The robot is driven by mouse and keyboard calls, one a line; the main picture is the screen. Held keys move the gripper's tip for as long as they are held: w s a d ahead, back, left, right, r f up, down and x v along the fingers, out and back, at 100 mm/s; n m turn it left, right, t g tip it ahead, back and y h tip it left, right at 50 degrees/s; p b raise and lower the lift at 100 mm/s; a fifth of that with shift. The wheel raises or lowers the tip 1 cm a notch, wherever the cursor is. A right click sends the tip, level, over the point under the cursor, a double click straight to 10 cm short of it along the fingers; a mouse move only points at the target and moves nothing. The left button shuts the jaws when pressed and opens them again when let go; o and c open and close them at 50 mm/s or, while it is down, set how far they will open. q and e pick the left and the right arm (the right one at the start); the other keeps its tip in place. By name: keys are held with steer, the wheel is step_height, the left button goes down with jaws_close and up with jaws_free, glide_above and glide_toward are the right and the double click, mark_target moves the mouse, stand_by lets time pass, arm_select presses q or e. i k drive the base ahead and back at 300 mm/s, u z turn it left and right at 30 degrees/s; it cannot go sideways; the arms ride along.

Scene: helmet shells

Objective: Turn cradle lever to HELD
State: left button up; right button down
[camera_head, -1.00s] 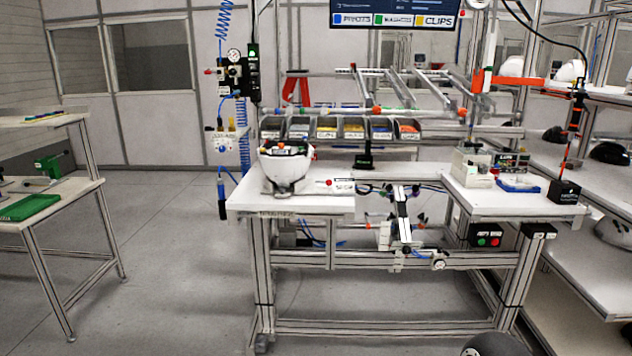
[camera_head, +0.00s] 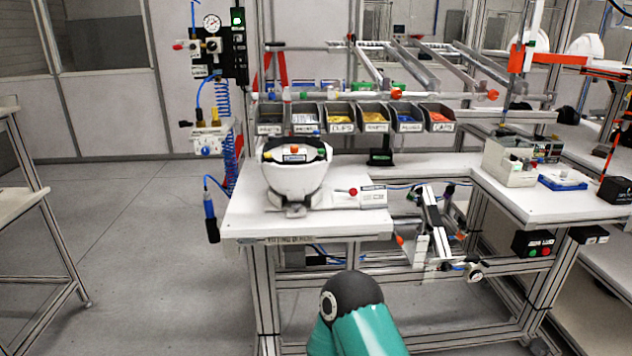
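A white helmet shell (camera_head: 294,180) rests on a grey cradle (camera_head: 290,207) on the left part of the workbench. A small lever with a red knob (camera_head: 352,191) stands just right of the cradle, beside a small labelled plate (camera_head: 373,194). The label text is too small to read, so I cannot tell the lever's setting. A teal and black link of my arm shows at the bottom centre, in front of the bench. Neither gripper is in view.
A row of labelled bins (camera_head: 341,118) stands behind the helmet. A blue tool (camera_head: 211,222) hangs at the bench's left edge. A jointed fixture (camera_head: 430,227) sits in the gap right of the left bench top (camera_head: 258,223). A blue tray (camera_head: 562,181) lies further right.

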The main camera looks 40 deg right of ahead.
mark_target(353, 192)
steer(key=z, duration=0.25)
steer(key=i, duration=0.9)
steer(key=z, duration=0.45)
